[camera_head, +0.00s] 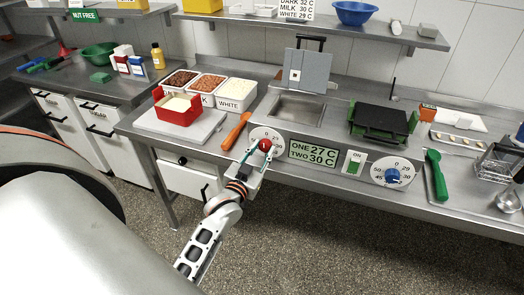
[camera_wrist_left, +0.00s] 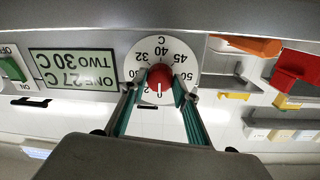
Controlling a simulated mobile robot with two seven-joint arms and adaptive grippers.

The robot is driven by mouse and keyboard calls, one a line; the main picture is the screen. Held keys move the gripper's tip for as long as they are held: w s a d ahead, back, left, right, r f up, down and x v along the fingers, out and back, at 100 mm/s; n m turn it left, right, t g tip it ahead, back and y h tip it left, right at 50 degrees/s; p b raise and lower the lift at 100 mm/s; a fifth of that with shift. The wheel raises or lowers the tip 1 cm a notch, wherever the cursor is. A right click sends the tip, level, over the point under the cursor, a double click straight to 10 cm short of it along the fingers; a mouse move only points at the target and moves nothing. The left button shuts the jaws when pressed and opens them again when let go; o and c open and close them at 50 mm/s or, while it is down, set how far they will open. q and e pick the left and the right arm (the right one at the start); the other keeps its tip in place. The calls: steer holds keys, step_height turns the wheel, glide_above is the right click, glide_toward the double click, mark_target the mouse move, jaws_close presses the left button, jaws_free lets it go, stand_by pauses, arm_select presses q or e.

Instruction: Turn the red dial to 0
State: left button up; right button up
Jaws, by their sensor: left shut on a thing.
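The red dial (camera_head: 265,145) is a knob on a round white scale plate on the counter's front panel. The wrist view shows the knob (camera_wrist_left: 160,77) upside down, with scale numbers 30, 32, 40, 45 and 50 around it. A white mark on the knob points down in that view, towards the 0 side of the scale. My left gripper (camera_head: 258,153) is shut on the red knob, one finger on each side; its fingers also show in the left wrist view (camera_wrist_left: 160,90). They cover part of the scale. My right gripper is not in view.
A green display (camera_head: 313,152) reads ONE 27 C, TWO 30 C. Right of it are a green switch (camera_head: 354,163) marked ON and a blue dial (camera_head: 392,175). An orange spatula (camera_head: 236,131) lies on the counter just left of the red dial. A red container (camera_head: 178,107) stands farther left.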

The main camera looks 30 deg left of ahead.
arm_select(q)
steer(key=o, duration=1.1)
steer(key=s, duration=0.4)
steer(key=s+d, duration=0.1)
steer(key=s, duration=0.3)
steer(key=s+d, duration=0.1)
steer(key=s, duration=0.2)
steer(key=shift+s+d, duration=0.1)
steer(key=shift+s, duration=0.3)
steer(key=s+d+f+m+g+h, duration=0.1)
steer(key=s+d+f+g, duration=0.1)
steer(key=s+d+f, duration=0.2)
steer(key=s+d+f+m+g+h, duration=0.1)
steer(key=s+d+f+g+h, duration=0.1)
steer(key=f, duration=0.9)
steer(key=s+d+f+m+g+h, duration=0.2)
steer(key=s+d+f+g, duration=0.1)
steer(key=s+d+f, duration=0.4)
steer(key=shift+s+f, duration=0.15)
steer(key=shift+f, duration=0.6)
